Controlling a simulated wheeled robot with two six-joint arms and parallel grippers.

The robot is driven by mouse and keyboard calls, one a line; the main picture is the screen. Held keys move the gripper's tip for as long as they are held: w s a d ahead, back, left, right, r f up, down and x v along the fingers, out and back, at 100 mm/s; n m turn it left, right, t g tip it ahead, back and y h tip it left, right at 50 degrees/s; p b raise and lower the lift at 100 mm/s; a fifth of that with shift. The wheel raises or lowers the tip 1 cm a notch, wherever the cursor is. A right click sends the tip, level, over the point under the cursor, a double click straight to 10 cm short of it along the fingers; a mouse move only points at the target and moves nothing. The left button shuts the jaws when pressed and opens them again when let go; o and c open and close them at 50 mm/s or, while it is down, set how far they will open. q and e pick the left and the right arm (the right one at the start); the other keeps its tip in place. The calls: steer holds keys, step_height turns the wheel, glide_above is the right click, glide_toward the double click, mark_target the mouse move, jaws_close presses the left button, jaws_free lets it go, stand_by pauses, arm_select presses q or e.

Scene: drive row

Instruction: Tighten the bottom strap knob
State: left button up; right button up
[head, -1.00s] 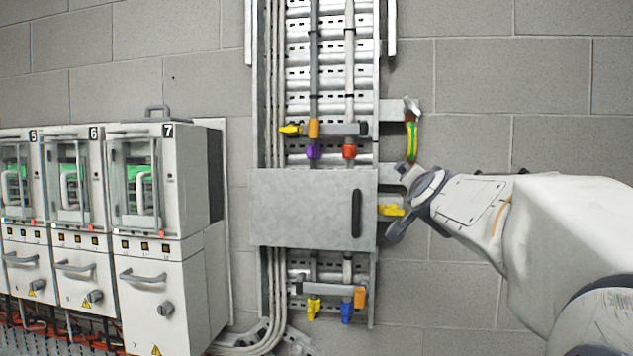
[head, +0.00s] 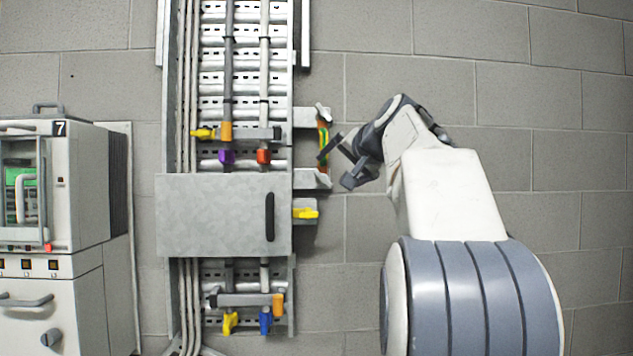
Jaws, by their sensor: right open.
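The green-and-yellow strap (head: 323,145) runs upright beside the right edge of the cable ladder, between two grey brackets. A grey knob (head: 322,112) sits at its top end, tilted. The bottom strap knob (head: 322,179) is a small grey shape at the lower bracket (head: 306,179); its exact angle is hard to tell. My right gripper (head: 341,165) is open and empty, with its dark fingers pointing left, just right of the strap's lower part. A gap shows between the fingers and the bottom knob in the picture. My left gripper is out of view.
A yellow handle (head: 306,213) sticks out below the lower bracket. A grey cover box (head: 215,215) with a dark handle spans the ladder (head: 292,80). Coloured clamps sit above and below it. Cabinet 7 (head: 82,190) stands left. The wall at right is bare.

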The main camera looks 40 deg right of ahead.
mark_target(326, 178)
steer(key=p+x, duration=0.3)
steer(key=x, duration=0.5)
steer(key=shift+w, duration=0.15)
steer(key=shift+w+f, duration=0.15)
steer(key=shift+w, duration=0.15)
steer(key=c, duration=1.4)
steer(key=shift+d+f+m+b, duration=0.15)
steer(key=shift+f+m+b, duration=0.05)
steer(key=shift+m+b, duration=0.25)
steer(key=shift+r+t, duration=0.1)
steer(key=shift+t, duration=0.2)
steer(key=shift+r, duration=0.1)
steer(key=o, duration=1.4)
steer(key=shift+s, duration=0.15)
